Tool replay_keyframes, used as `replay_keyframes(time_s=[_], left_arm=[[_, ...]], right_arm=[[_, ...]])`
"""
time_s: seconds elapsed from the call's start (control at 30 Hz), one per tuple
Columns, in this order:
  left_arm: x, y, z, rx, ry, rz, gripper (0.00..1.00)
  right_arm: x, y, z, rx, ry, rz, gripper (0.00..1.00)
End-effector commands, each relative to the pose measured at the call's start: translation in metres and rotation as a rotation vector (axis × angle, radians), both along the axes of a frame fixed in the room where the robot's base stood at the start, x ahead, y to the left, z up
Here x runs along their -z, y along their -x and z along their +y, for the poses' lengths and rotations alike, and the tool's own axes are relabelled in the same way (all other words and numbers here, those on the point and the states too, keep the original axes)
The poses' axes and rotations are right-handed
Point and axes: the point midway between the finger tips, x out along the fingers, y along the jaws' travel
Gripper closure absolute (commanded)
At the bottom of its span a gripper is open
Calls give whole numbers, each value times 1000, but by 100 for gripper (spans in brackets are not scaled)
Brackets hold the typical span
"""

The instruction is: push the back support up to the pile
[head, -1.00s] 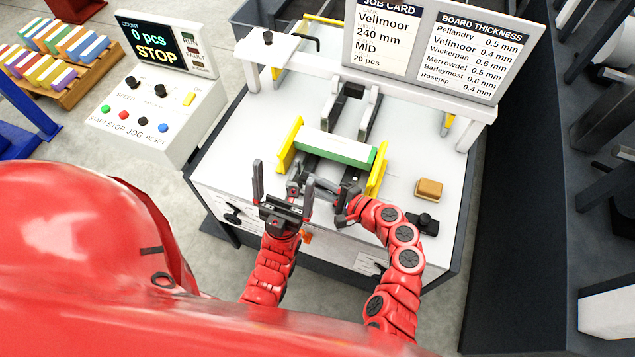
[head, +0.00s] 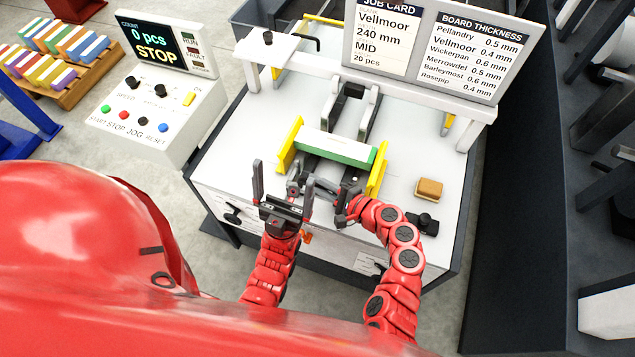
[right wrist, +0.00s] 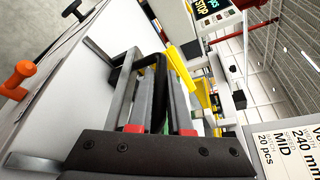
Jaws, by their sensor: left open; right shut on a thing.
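The pile (head: 335,147), a white stack with a green front edge, lies between two yellow side guides on the white machine table. A dark back support (head: 324,184) sits low in front of the pile, with a visible gap between them; the grippers partly hide it. My right gripper (head: 346,194) is at the support's right side, shut on it. In the right wrist view, the red-padded fingers are around a dark upright bar (right wrist: 160,78) of the support. My left gripper (head: 283,178) is open and empty, its fingers pointing up, in front of the support's left part.
The left yellow guide (head: 290,145) and right yellow guide (head: 378,172) flank the pile. A tan block (head: 429,189) and a black clamp (head: 424,222) lie to the right. A control box (head: 150,105) stands to the left. The sign board (head: 425,45) rises behind.

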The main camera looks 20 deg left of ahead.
Motion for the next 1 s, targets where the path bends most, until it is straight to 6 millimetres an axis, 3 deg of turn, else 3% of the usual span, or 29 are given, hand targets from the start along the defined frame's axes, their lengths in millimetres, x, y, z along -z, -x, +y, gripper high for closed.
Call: replay_keyframes(time_s=[0.3, 0.6, 0.87, 0.9, 1.0], left_arm=[[3, 0, 0, 0, 0, 0, 0], [20, 0, 0, 0, 0, 0, 0], [18, 0, 0, 0, 0, 0, 0], [18, 0, 0, 0, 0, 0, 0], [18, 0, 0, 0, 0, 0, 0]], right_arm=[[2, -3, -1, 2, 3, -1, 100], [2, -40, -2, 3, 1, -1, 100], [1, -40, -2, 2, 2, 0, 100], [1, -40, -2, 2, 2, 0, 77], [1, -40, -2, 1, 2, 0, 59]])
